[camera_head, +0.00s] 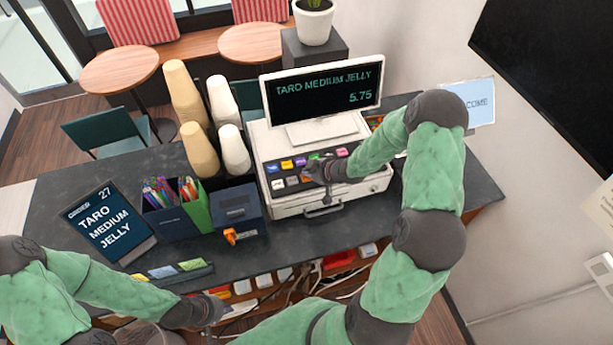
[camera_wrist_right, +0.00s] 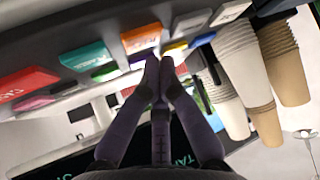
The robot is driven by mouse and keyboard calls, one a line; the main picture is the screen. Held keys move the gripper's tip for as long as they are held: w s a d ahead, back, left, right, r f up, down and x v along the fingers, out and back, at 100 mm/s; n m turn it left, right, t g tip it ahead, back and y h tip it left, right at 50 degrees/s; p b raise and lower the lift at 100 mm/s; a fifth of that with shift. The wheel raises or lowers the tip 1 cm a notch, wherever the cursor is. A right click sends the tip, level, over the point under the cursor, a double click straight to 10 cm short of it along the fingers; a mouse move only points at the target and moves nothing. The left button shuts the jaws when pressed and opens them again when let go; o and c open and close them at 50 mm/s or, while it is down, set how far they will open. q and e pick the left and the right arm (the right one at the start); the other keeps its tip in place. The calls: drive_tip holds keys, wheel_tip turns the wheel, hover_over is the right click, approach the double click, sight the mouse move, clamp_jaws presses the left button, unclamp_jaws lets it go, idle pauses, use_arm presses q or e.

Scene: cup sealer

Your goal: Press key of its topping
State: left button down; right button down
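The cash register (camera_head: 285,140) stands on the dark counter with rows of coloured keys (camera_head: 286,164). Its screen (camera_head: 325,88) reads TARO MEDIUM JELLY, 5.75. The order sign (camera_head: 108,222) at the left reads 27, TARO MEDIUM JELLY. My right gripper (camera_head: 312,174) is at the right part of the keys and hides some of them. In the right wrist view its fingertips (camera_wrist_right: 160,66) are together and empty, close to the keys near an orange key (camera_wrist_right: 141,38); contact cannot be told. My left gripper (camera_head: 214,308) is low, before the counter's front edge; its fingers are unclear.
Stacked cups (camera_head: 222,100) stand left of the register. Pen boxes (camera_head: 172,215) and a dark blue box (camera_head: 238,208) stand on the counter. A plant pot (camera_head: 314,22) is behind the screen.

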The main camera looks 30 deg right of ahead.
sight(308, 179)
drive_tip(key=shift+r+p, duration=2)
drive_tip(key=shift+r, duration=0.5)
drive_tip(key=shift+f, duration=0.1)
